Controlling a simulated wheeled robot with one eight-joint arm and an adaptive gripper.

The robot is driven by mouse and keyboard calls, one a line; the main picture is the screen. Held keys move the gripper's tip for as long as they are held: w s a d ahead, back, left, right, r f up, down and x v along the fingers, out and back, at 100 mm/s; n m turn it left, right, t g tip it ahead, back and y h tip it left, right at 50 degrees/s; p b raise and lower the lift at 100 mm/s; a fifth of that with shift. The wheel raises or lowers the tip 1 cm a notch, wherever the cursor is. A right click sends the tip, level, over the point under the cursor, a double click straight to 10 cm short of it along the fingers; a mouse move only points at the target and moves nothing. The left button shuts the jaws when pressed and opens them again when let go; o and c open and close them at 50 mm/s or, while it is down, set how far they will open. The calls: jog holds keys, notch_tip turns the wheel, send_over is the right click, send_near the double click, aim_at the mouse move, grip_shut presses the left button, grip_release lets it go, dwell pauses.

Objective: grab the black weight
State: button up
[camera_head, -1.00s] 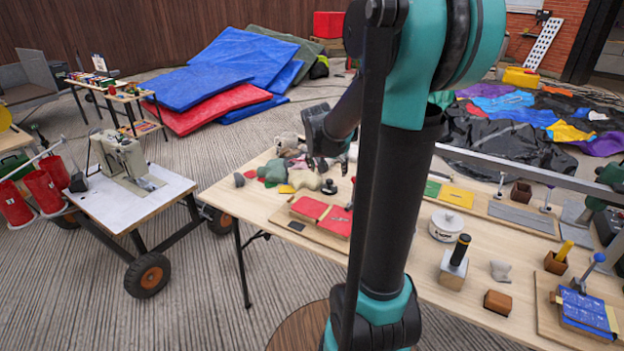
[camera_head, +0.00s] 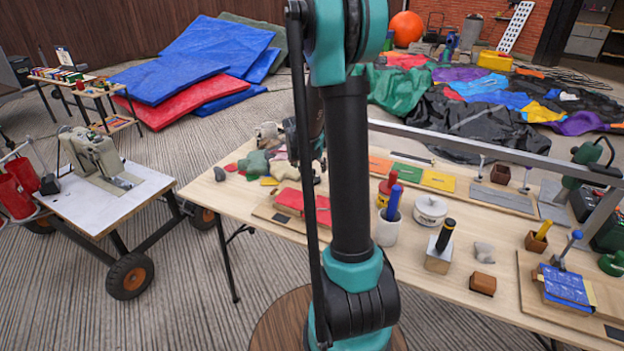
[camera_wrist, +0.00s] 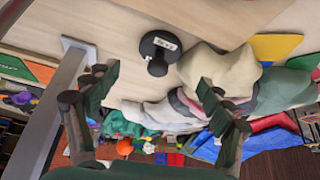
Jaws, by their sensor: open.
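The black weight (camera_wrist: 160,47) shows in the wrist view as a dark round disc with a small white label and a knob. It lies on the pale wooden table (camera_wrist: 110,22), beside a crumpled pale cloth (camera_wrist: 215,72). My gripper (camera_wrist: 153,82) is open, its two dark fingers spread wide with nothing between their tips. In that picture the weight lies above the gap between the fingers, and they do not appear to touch it. In the head view my arm hides the weight and most of my gripper.
Near the weight are grey-green cloth (camera_wrist: 283,90) and a yellow piece (camera_wrist: 275,46). A metal rail (camera_wrist: 62,105) runs along the table at left in the wrist view. In the head view, a white cup (camera_head: 388,230) and a lidded white pot (camera_head: 431,209) stand right of my arm.

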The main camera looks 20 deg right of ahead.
aim_at(311, 172)
jog(key=shift+s+x, duration=0.2)
jog(key=shift+x, duration=2.95)
jog(key=shift+f, duration=0.15)
jog(key=c, duration=1.6)
jog(key=shift+c, duration=0.2)
jog(key=shift+r, duration=0.2)
